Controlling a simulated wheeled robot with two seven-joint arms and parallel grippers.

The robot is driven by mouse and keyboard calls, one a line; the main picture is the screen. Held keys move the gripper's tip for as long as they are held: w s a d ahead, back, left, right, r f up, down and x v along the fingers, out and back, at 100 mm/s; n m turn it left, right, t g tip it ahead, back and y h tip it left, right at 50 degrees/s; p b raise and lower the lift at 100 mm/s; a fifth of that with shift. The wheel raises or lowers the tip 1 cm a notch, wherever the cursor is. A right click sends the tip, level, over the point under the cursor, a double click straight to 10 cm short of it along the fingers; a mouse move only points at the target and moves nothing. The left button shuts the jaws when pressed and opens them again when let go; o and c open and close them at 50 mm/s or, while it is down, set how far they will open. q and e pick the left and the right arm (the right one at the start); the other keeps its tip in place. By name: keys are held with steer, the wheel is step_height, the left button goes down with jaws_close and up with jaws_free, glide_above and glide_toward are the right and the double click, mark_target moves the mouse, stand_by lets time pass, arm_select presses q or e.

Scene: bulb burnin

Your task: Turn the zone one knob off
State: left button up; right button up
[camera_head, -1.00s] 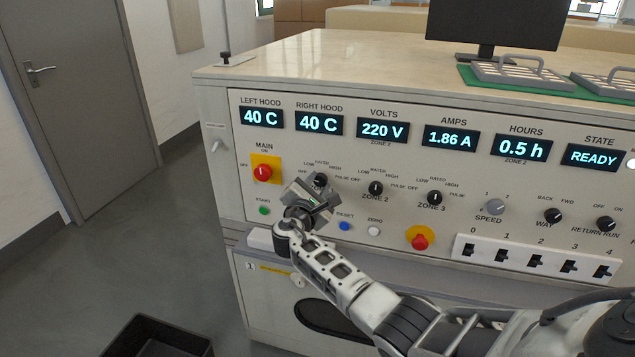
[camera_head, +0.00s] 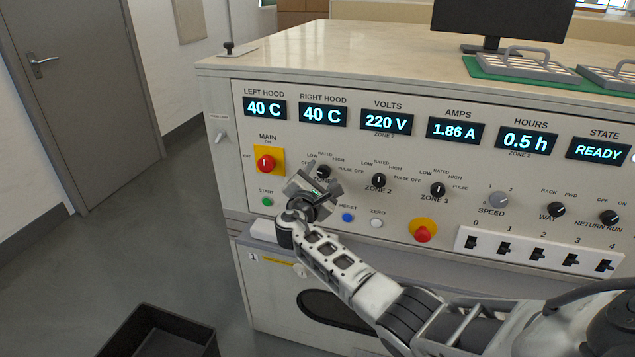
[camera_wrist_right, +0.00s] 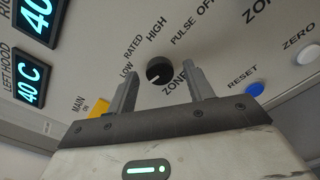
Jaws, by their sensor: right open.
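The zone one knob (camera_head: 322,172) is a small round black knob on the cream panel, left of the zone two knob (camera_head: 379,181). In the right wrist view the knob (camera_wrist_right: 159,70) lies between my finger tips, with a pale mark on its lower left side. Its exact setting cannot be told, and its OFF label is not clear. My right gripper (camera_head: 317,187) is open in front of the panel, just below the knob in the head view. In the wrist view its fingers (camera_wrist_right: 162,76) stand apart on either side of the knob, with no clear contact. My left gripper is not in view.
A red main switch (camera_head: 265,164) on a yellow plate and a green start button (camera_head: 267,202) sit left of the gripper. A blue reset button (camera_head: 347,217) and a red button (camera_head: 423,234) lie right. A black bin (camera_head: 165,335) stands on the floor.

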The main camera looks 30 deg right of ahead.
steer(key=v, duration=1.6)
steer(key=shift+w, duration=0.1)
steer(key=s+a+f+m+g+y, duration=0.1)
steer(key=s+a+f+m+y, duration=0.2)
steer(key=s+f+y, duration=0.45)
steer(key=s+a+f+m+g+y, duration=0.1)
steer(key=s+a+f+m+y, duration=0.3)
steer(key=f, duration=0.6)
steer(key=s+a+m+y, duration=0.5)
steer(key=s+m, duration=0.4)
steer(key=s, duration=0.3)
steer(key=shift+s+a+r+t, duration=0.15)
steer(key=shift+a+r+t, duration=0.05)
steer(key=shift+r+t, duration=0.1)
